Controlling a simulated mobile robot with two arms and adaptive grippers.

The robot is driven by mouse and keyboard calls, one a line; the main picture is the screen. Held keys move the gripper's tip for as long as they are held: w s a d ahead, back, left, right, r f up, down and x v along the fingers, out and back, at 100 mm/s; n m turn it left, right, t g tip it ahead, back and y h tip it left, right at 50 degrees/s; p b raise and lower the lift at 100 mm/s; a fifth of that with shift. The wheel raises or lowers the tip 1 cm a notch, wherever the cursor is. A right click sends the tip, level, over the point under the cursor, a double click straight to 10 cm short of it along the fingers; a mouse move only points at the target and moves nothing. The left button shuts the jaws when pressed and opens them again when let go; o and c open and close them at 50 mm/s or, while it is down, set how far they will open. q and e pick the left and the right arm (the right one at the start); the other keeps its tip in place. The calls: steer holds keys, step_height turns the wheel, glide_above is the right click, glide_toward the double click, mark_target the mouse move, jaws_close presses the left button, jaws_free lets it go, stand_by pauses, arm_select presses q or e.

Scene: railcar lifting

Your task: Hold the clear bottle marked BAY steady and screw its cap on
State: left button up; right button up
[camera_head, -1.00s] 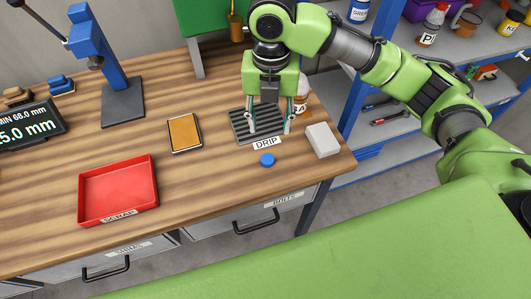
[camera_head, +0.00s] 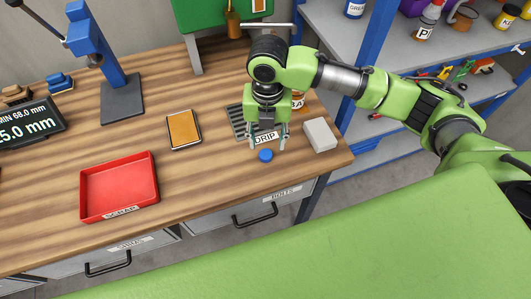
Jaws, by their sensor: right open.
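The bottle marked BAY (camera_head: 297,100) stands at the back right of the workbench, by the drip grate. It shows amber contents, and my right gripper and wrist hide much of it; only part of its label shows. A small round blue cap (camera_head: 265,155) lies on the bench in front of the DRIP label. My right gripper (camera_head: 268,143) points down just behind and above the cap, its fingers apart on either side with nothing between them. My left gripper is not in view.
The drip grate (camera_head: 237,122) lies under my right gripper. A grey-white block (camera_head: 320,135) sits right of the cap, near the bench edge. A notebook (camera_head: 183,129) and a red SCRAP tray (camera_head: 86,194) lie to the left. Bare wood lies between tray and cap.

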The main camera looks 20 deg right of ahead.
mark_target(266, 154)
steer(key=shift+s+a+f+p, duration=0.1)
steer(key=shift+f+p, duration=0.3)
step_height(266, 154, down, 4)
steer(key=shift+a+r+p, duration=0.15)
steer(key=shift+p, duration=0.5)
steer(key=shift+f, duration=0.35)
steer(key=c, duration=0.8)
